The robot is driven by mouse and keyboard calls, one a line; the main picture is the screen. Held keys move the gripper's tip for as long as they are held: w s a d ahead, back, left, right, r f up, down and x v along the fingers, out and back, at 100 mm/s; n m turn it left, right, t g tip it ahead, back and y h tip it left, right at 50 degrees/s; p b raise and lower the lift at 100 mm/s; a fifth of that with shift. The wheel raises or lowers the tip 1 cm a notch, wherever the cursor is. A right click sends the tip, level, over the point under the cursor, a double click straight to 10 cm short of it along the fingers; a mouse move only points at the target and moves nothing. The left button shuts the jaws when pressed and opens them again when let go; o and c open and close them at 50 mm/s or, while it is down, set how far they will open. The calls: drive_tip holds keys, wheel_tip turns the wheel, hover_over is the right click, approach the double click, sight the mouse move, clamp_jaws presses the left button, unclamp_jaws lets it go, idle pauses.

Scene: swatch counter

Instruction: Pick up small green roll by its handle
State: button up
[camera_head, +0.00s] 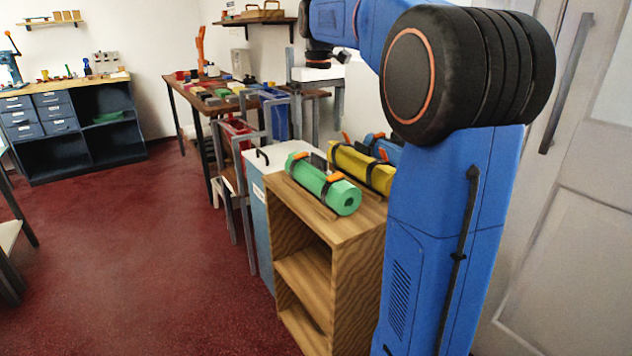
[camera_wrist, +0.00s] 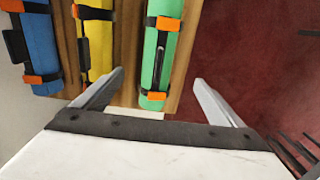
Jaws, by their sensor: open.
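The small green roll (camera_head: 322,183) lies on top of a wooden shelf unit, with orange clips and dark straps around it. In the wrist view the green roll (camera_wrist: 152,60) lies ahead of my gripper, with a dark handle (camera_wrist: 160,48) along its top between two orange clips. My gripper (camera_wrist: 160,78) is open and empty, its two fingers spread to either side of the roll's near end in the picture. Contact with the roll cannot be told. In the head view the gripper's fingers are not clearly visible.
A yellow roll (camera_head: 361,167) and a blue roll (camera_head: 384,148) lie beside the green one on the wooden shelf unit (camera_head: 337,233). A white-topped cabinet (camera_head: 262,160) stands behind it. A long table (camera_head: 205,104) with swatches is farther back. The red floor at left is open.

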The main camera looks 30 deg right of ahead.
sight(319, 167)
wheel_tip(319, 167, down, 15)
drive_tip(key=shift+d+r, duration=0.1)
drive_tip(key=shift+d, duration=0.05)
idle(0.5)
drive_tip(key=c, duration=1.3)
